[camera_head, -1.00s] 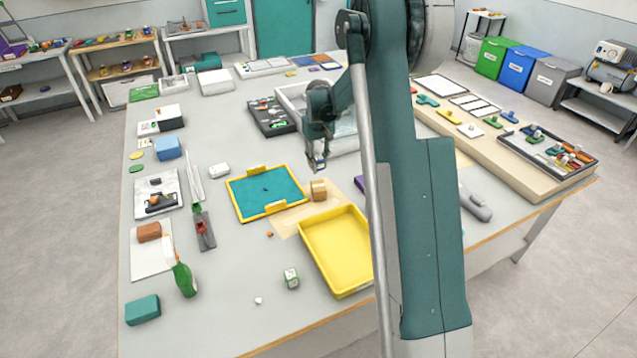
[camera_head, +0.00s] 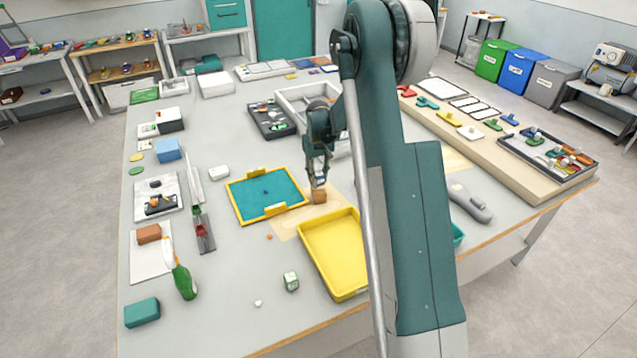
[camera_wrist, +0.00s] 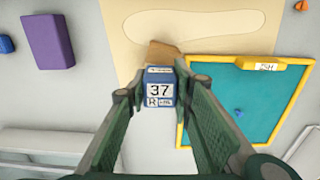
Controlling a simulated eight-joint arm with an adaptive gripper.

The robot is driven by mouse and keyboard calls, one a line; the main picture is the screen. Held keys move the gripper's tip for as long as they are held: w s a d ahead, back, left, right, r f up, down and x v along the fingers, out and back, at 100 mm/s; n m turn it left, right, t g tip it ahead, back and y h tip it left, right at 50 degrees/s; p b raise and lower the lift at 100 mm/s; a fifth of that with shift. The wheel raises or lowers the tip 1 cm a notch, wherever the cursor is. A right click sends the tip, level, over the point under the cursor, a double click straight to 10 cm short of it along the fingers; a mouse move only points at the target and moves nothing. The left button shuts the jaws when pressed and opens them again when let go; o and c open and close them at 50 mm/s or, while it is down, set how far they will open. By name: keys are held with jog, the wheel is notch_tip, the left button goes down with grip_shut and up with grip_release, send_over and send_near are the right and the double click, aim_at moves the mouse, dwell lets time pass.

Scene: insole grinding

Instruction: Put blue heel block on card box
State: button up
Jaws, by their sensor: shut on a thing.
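The blue heel block (camera_wrist: 159,94) carries a white label reading 37 and R. My gripper (camera_head: 319,178) is shut on it, with one finger on each side in the wrist view. The small brown card box (camera_head: 319,197) stands on the table between the teal mat and the yellow tray. In the wrist view the card box (camera_wrist: 162,53) shows just beyond the block, which hides part of it. In the head view the block is right at the box's top. I cannot tell whether they touch.
The yellow-framed teal mat (camera_head: 266,193) lies left of the box, and the yellow tray (camera_head: 335,262) is in front. A tan sheet with an insole outline (camera_wrist: 205,22) lies by the box. A purple block (camera_wrist: 48,40) shows in the wrist view. My arm hides table to the right.

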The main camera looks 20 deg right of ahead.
aim_at(318, 174)
jog(key=shift+f, duration=1.05)
jog(key=shift+f, duration=0.2)
jog(key=o, duration=0.9)
jog(key=shift+r, duration=0.15)
notch_tip(318, 174, up, 12)
jog(key=shift+r, duration=0.1)
